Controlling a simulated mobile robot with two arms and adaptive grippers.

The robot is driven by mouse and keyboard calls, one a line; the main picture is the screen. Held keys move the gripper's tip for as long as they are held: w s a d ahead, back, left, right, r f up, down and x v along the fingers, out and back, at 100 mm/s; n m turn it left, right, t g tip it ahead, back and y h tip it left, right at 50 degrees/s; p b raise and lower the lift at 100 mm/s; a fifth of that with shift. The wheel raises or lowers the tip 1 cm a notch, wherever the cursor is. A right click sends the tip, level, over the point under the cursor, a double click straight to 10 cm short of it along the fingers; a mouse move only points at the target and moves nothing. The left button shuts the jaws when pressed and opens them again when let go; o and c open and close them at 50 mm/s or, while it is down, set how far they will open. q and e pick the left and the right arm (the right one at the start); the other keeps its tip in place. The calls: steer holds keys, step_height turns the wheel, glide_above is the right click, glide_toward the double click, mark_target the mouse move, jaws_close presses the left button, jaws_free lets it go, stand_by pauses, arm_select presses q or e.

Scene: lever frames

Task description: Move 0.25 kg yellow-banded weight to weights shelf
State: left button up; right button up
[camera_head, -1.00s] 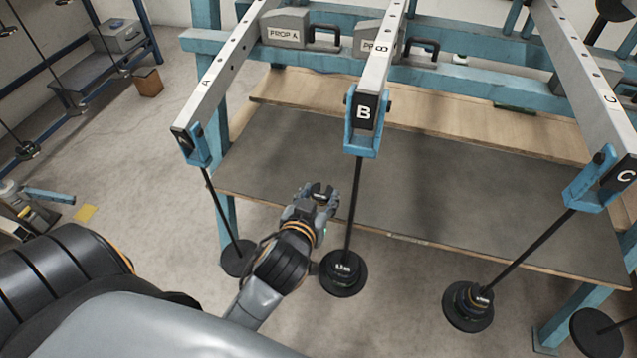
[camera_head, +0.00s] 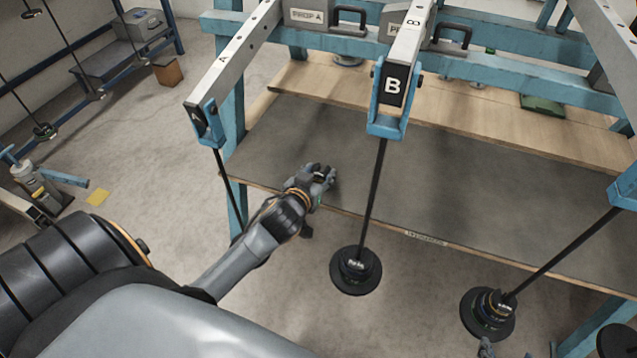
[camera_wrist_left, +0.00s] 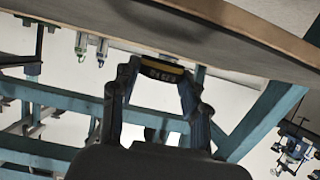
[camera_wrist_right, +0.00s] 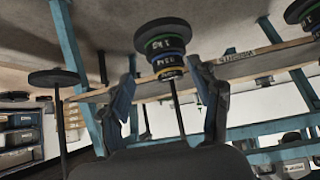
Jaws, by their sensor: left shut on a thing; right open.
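My left gripper (camera_head: 318,176) is by the front edge of the grey bench top (camera_head: 420,180), between hangers A and B. In the left wrist view the gripper (camera_wrist_left: 160,75) is shut on the yellow-banded weight (camera_wrist_left: 162,72), a small dark disc with a yellow band. In the head view that weight is mostly hidden by the fingers. I cannot tell which surface is the weights shelf.
Lever B (camera_head: 393,86) carries a rod with a weight stack (camera_head: 356,270) in front of the bench. Another loaded hanger (camera_head: 487,312) hangs to the right. A raised wooden board (camera_head: 450,115) runs behind the grey top. The grey top looks clear.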

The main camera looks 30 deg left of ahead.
arm_select(q)
step_height(320, 180, down, 3)
steer(key=shift+r+b, duration=0.2)
steer(key=shift+b, duration=0.4)
arm_select(e)
steer(key=w+a+r+t+y, duration=0.1)
steer(key=w+a+r+t, duration=0.1)
steer(key=w+r+t, duration=0.2)
steer(key=shift+w+r, duration=0.4)
steer(key=shift+r, duration=0.05)
arm_select(q)
steer(key=shift+f, duration=0.1)
steer(key=o, duration=1.1)
arm_select(e)
steer(key=shift+w+r, duration=0.1)
steer(key=shift+r, duration=0.05)
